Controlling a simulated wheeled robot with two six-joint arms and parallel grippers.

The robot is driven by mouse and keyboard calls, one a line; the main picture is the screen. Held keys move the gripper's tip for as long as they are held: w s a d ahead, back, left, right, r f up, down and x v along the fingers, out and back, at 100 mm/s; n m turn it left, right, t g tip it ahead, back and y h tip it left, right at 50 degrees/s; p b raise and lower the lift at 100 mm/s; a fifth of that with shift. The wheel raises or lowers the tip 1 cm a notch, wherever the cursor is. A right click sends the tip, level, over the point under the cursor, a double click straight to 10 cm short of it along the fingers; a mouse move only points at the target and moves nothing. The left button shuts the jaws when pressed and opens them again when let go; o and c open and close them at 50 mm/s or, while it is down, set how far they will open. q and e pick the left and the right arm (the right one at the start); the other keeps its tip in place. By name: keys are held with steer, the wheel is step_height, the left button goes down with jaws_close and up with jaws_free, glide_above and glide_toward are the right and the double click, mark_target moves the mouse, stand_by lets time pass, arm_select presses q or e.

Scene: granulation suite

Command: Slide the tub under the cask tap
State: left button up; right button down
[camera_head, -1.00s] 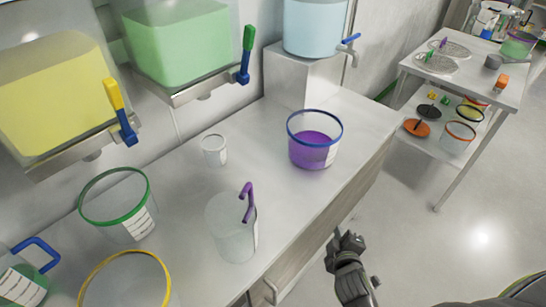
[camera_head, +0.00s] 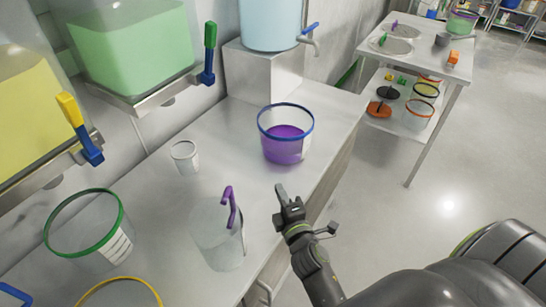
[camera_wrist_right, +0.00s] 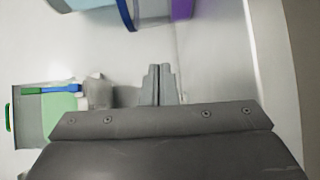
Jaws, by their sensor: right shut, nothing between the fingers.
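The tub (camera_head: 288,149) is clear with a blue rim and purple contents. It stands upright on the counter, right of the middle. The cask (camera_head: 268,22) is pale blue and rests on a grey block behind the tub. Its tap (camera_head: 308,34) has a blue handle and juts right, beyond the tub. My right gripper (camera_head: 281,191) is shut and empty, just in front of the tub with a small gap. In the right wrist view the gripper (camera_wrist_right: 160,84) points toward the tub's purple part (camera_wrist_right: 182,9), which is cut off at the top. My left gripper is not in view.
A clear jug with a purple handle (camera_head: 229,207) stands left of my right gripper. A small white cup (camera_head: 185,157) and a green-rimmed tub (camera_head: 85,225) are farther left. The block (camera_head: 262,73) stands behind the tub. Bare counter lies right of the tub.

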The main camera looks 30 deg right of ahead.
steer(key=shift+w+a+r, duration=0.1)
steer(key=shift+w+a, duration=0.05)
steer(key=shift+w, duration=0.25)
steer(key=b, duration=0.1)
glide_toward(269, 146)
steer(key=w+a, duration=0.2)
steer(key=shift+a, duration=0.25)
steer(key=shift+w+d, duration=1.15)
steer(key=shift+w, duration=0.1)
steer(key=shift+w+d, duration=0.4)
steer(key=shift+d, duration=0.15)
